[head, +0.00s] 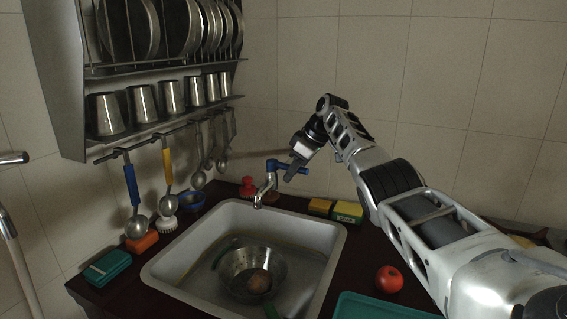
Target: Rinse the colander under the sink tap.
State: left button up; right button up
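The metal colander (234,281) sits in the sink basin (190,245), with a brownish round item (260,281) inside it. Green parts that look like its handles show at its far left and near right. The tap (266,186) has a metal spout and blue handles (301,168) and stands at the back rim of the sink. No water stream is visible. My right gripper (291,172) points down at the tap's blue handle, close to or touching it. Its fingers are small and overlap the handle, so their opening is unclear. My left gripper is not visible.
A wall rack (70,75) with plates, metal cups and hanging ladles is at left. Yellow-green sponges (347,211) lie right of the tap. A red tomato-like item (389,279) and a green tray (375,308) are at front right. A green box (107,267) is at left.

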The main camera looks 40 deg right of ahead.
jog(key=shift+a, duration=0.15)
jog(key=shift+r, duration=3.5)
